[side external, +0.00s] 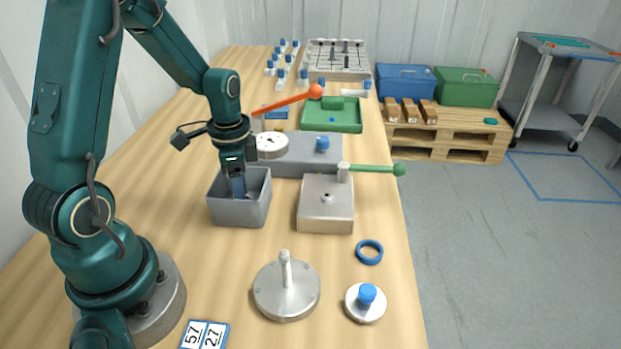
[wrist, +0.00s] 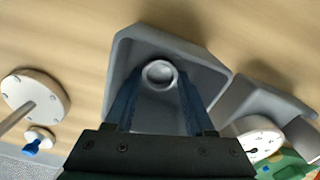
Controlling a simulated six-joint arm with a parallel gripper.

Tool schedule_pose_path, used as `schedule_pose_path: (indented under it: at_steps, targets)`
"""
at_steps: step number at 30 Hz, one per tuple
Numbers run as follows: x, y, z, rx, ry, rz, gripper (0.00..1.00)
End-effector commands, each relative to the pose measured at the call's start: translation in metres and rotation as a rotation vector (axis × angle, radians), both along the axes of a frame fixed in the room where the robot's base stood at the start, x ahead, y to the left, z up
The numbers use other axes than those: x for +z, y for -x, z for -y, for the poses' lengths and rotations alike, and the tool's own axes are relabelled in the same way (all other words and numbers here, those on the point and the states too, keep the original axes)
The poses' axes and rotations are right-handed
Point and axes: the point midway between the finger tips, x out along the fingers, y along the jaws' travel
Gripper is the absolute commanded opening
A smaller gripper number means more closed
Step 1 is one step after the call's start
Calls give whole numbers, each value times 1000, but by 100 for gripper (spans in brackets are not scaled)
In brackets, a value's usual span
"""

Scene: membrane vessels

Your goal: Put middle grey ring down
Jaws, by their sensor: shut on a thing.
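A grey ring (wrist: 146,73) sits between my fingertips in the wrist view, over the inside of an open grey bin (wrist: 205,55). My gripper (side external: 238,190) points down into this bin (side external: 240,213) in the side view, with its fingers partly below the rim. My gripper (wrist: 159,78) is shut on the ring in the wrist view. The ring is hidden in the side view by the fingers and the bin wall. I cannot tell whether the ring touches the bin floor.
A metal block (side external: 326,215) with a green-knobbed lever (side external: 372,168) stands right of the bin. A grey fixture (side external: 297,160) with a white dial lies behind. A round metal lid (side external: 287,292), a blue ring (side external: 369,252) and a blue-knobbed disc (side external: 365,305) lie in front.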

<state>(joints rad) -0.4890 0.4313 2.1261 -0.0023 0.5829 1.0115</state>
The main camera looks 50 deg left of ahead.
Motion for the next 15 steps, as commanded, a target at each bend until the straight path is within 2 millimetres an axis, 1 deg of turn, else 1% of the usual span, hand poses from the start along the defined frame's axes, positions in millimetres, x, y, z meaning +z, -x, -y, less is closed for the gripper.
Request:
schedule_pose_path:
  at_steps: [1,2,11,15]
  targets:
    - [-1,0,0,0,1,-2,61]
    - [-1,0,0,0,0,-1,66]
    - [0,0,0,0,0,0,66]
    - [9,-1,0,0,-2,3,66]
